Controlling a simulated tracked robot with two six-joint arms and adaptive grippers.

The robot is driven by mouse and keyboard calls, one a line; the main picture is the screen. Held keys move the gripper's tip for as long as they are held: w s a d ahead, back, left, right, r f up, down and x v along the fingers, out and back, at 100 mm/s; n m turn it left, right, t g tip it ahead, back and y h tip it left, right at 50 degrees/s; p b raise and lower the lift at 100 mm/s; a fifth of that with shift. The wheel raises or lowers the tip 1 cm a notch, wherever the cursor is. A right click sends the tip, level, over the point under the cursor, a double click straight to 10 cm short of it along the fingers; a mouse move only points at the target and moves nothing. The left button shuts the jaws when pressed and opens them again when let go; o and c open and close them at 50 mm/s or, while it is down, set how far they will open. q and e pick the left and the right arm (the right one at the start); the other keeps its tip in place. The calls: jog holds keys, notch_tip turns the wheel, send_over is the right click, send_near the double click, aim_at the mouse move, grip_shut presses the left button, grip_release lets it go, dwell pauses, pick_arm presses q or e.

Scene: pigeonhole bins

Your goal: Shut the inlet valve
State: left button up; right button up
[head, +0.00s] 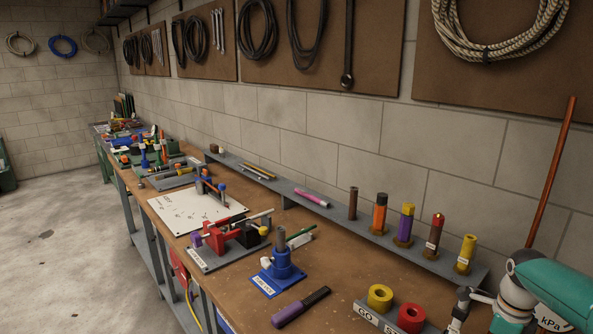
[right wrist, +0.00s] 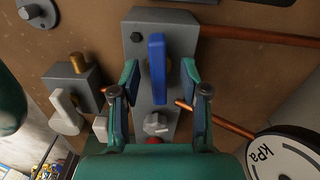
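In the right wrist view, a blue lever handle (right wrist: 157,68) stands lengthwise on a grey valve block (right wrist: 151,30) with a copper pipe running right. No label on it is readable, so I cannot tell whether it is the inlet valve. My right gripper (right wrist: 158,88) is open, one finger on each side of the blue handle, with a visible gap on both sides. A white lever (right wrist: 66,109) on a smaller grey block (right wrist: 70,83) with a brass stem sits to the left. My left gripper is not in view.
A grey knob (right wrist: 157,123) sits below the blue handle.

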jog(key=shift+r, duration=0.1)
jog(key=shift+r+p, duration=1.1)
jog(key=shift+r, duration=0.2)
jog(key=shift+f, duration=0.1)
jog(key=shift+n, duration=0.7)
